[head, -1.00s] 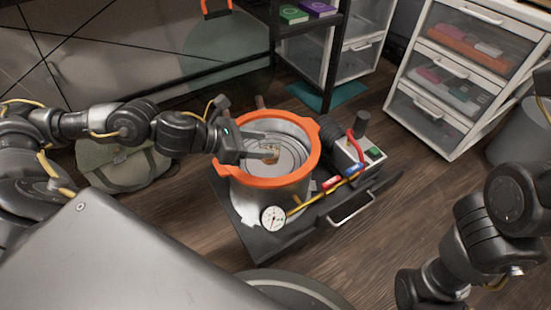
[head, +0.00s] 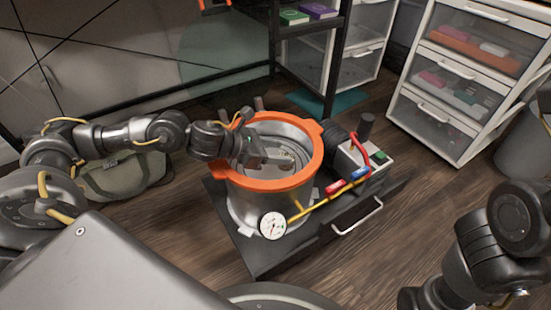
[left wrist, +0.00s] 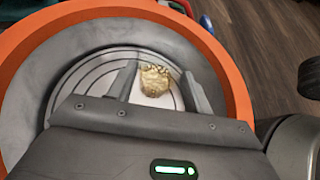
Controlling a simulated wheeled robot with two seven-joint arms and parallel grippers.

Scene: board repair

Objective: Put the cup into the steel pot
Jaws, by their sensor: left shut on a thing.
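The steel pot (head: 248,203) has a wide orange rim and stands open on a dark, low platform. My left gripper (head: 278,158) reaches over the rim from the left, with its fingers inside the pot's mouth. In the left wrist view the cup (left wrist: 155,80), whitish with a gold-brown pattern, sits between the fingers of the left gripper (left wrist: 163,90), which is shut on it. The pot's ringed inside (left wrist: 88,75) shows around and below the cup. In the head view the fingers mostly hide the cup. My right arm is at the lower right; its gripper is out of view.
A pressure gauge (head: 272,226) is at the pot's front, with a yellow hose and red and blue fittings (head: 358,174) beside it. A drawer cabinet (head: 455,85) stands at the right and a black shelf (head: 333,55) behind. A bag (head: 125,175) lies at the left.

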